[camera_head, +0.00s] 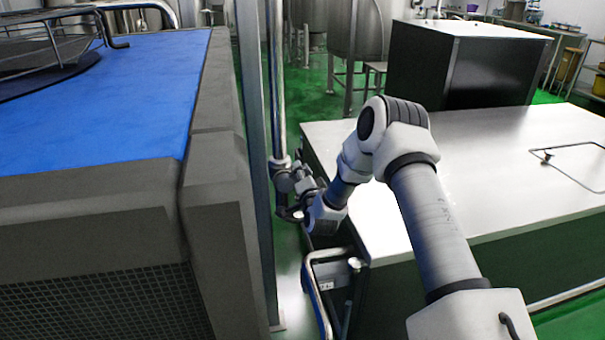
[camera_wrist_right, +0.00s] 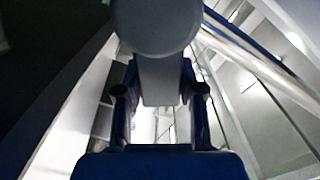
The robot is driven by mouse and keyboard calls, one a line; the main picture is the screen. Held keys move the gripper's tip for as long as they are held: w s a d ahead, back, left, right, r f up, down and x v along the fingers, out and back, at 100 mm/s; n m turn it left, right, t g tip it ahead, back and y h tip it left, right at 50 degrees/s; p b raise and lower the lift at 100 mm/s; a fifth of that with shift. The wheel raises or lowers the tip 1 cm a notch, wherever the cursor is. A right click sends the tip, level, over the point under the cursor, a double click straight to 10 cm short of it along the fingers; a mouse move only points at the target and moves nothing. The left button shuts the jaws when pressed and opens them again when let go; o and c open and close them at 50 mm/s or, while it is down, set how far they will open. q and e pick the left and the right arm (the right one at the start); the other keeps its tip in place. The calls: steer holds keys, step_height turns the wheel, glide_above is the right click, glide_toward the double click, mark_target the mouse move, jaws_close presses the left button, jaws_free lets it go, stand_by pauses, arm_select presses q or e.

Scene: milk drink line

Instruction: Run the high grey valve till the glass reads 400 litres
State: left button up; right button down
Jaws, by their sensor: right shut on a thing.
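The grey valve (camera_wrist_right: 155,28) fills the top middle of the right wrist view as a round grey body with a flat grey handle below it. My right gripper (camera_wrist_right: 160,112) has a finger on each side of that handle and is shut on it. In the head view my right gripper (camera_head: 297,190) is small and dark, beside the fittings on a vertical steel pipe (camera_head: 277,90), and my arm partly hides it. I cannot make out a glass or its reading in either view. My left gripper is not in view.
A large grey machine with a blue top (camera_head: 130,90) stands close on the left. A white-topped counter (camera_head: 500,150) lies to the right, under my right arm. A bent metal rail (camera_head: 330,260) stands below the gripper. Green floor (camera_head: 320,105) shows beyond, with steel tanks (camera_head: 355,30) behind.

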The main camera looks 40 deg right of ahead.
steer(key=c, duration=0.7)
jaws_free()
steer(key=v, duration=1.2)
